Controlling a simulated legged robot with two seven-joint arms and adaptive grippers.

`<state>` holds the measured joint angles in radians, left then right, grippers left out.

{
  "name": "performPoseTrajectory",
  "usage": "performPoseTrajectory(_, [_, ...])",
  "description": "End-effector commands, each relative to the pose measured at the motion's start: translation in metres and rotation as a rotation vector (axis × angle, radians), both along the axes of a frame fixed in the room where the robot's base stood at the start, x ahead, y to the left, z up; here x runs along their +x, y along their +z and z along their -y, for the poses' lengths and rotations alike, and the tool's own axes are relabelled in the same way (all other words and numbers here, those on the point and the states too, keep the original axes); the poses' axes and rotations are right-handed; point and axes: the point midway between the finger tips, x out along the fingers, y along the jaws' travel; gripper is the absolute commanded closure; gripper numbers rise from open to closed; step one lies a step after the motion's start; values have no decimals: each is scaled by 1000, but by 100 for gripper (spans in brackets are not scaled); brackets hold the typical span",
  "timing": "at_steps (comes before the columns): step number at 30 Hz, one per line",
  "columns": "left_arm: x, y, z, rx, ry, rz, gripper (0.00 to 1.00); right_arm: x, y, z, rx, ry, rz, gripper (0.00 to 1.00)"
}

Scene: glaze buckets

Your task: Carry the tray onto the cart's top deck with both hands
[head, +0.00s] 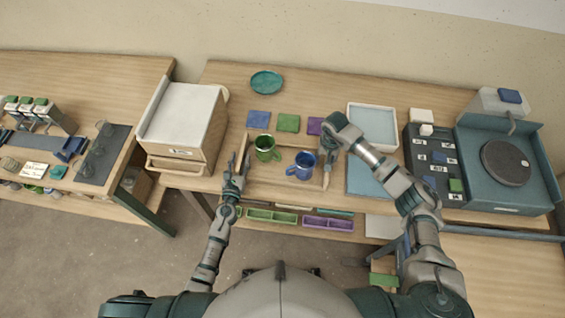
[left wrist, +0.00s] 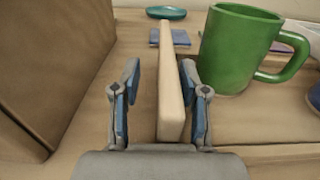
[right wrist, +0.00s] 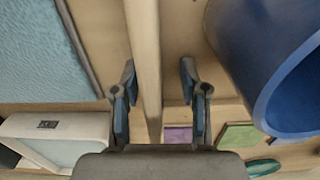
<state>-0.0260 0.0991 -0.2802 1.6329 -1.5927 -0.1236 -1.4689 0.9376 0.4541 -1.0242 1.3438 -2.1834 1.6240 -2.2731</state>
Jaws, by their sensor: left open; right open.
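The wooden tray (head: 268,174) lies on the middle table with a green mug (head: 266,149) and a blue mug (head: 301,166) standing in it.
A white-topped wooden box (head: 185,112) stands close left of the tray. A blue-lined tray (head: 372,125) and a dark wheel unit (head: 506,163) are at right. Coloured tiles (head: 288,123) lie behind; purple and green bins (head: 328,223) sit below the front edge.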

Motion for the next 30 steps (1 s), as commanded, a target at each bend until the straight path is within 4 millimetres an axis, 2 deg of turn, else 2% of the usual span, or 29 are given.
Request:
performPoseTrajectory(5, [0, 0, 0, -1, 0, 0, 56, 0, 0, 1, -1, -2, 0, 56])
performPoseTrajectory(8, [0, 0, -1, -2, 0, 0, 79, 0, 0, -1, -4, -2, -1, 77])
performPoseTrajectory(10, [0, 0, -2, -3, 0, 0, 96, 0, 0, -1, -5, -2, -2, 94])
performPoseTrajectory(11, [0, 0, -2, -3, -1, 0, 100, 0, 0, -1, -6, -2, -2, 100])
performPoseTrajectory(24, [1, 1, -2, -2, 2, 2, 100, 0, 0, -2, -2, 0, -2, 100])
performPoseTrajectory(30, [1, 11, -2, -3, 1, 5, 100, 0, 11, -2, -2, 0, 1, 100])
